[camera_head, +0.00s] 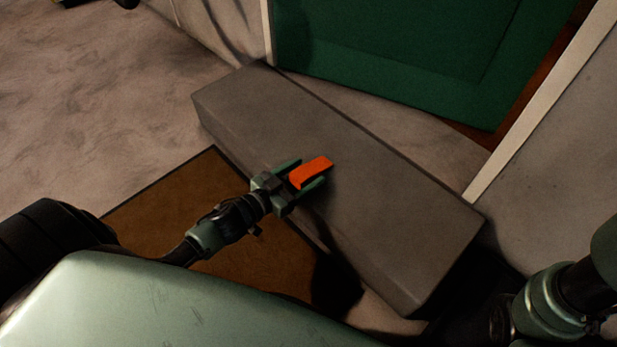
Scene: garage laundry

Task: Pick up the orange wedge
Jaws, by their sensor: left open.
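The orange wedge (312,171) is on or just above the top of a long grey concrete step (395,215). My left gripper (305,178) comes in from the left and is open, with one green finger on each side of the wedge. The wedge's near end lies between the fingers and its far end sticks out past them. I cannot tell whether either finger touches it. My right arm shows at the lower right edge, but its gripper is out of view.
A brown mat (165,215) lies on the floor in front of the step. A green door (420,55) with a white frame (545,100) stands behind it. The step's top is otherwise clear. Bare floor (100,90) is at the upper left.

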